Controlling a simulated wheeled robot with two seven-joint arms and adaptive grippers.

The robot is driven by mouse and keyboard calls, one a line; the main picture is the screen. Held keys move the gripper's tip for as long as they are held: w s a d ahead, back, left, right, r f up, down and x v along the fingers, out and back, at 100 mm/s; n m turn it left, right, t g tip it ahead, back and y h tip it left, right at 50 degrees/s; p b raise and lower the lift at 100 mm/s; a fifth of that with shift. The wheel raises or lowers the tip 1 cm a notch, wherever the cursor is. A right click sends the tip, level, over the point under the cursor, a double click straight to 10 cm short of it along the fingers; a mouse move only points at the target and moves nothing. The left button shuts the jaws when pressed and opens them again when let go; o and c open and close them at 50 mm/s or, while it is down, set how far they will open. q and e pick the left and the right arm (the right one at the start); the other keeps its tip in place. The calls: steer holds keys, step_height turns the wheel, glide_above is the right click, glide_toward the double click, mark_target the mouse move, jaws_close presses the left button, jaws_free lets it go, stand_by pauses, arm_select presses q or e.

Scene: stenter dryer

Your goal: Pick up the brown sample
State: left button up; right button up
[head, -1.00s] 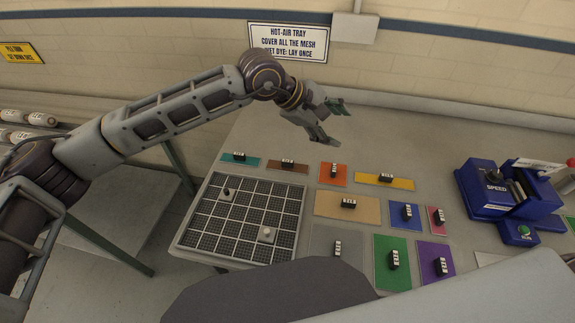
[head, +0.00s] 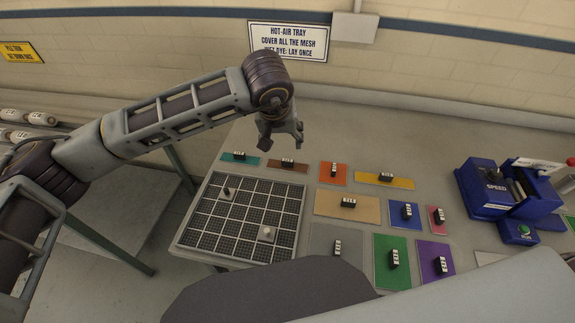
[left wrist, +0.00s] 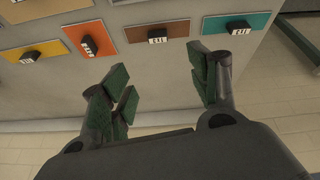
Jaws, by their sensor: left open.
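The brown sample (head: 294,167) is a small flat brown rectangle with a black labelled block on it. It lies on the table behind the mesh tray, between the teal and orange samples. It also shows in the left wrist view (left wrist: 136,32), a little beyond my fingers. My left gripper (head: 283,141) is open and empty, pointing down above and just behind the brown sample, apart from it. Its two spread fingers also show in the left wrist view (left wrist: 162,82). My right gripper is not in view.
A teal sample (head: 229,160), an orange sample (head: 327,179) and several other coloured samples lie close by. A gridded mesh tray (head: 179,243) with two small pieces stands in front. A blue SPEED unit (head: 486,203) stands right. The table's back is clear.

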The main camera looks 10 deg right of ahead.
arm_select(q)
steer(key=m, duration=0.1)
steer(key=m+b, duration=0.1)
steer(key=b, duration=0.1)
glide_above(287, 164)
steer(key=s+a, duration=0.1)
step_height(287, 164, down, 7)
steer(key=shift+f, duration=0.15)
steer(key=shift+w+f, duration=0.15)
steer(key=shift+f, duration=0.25)
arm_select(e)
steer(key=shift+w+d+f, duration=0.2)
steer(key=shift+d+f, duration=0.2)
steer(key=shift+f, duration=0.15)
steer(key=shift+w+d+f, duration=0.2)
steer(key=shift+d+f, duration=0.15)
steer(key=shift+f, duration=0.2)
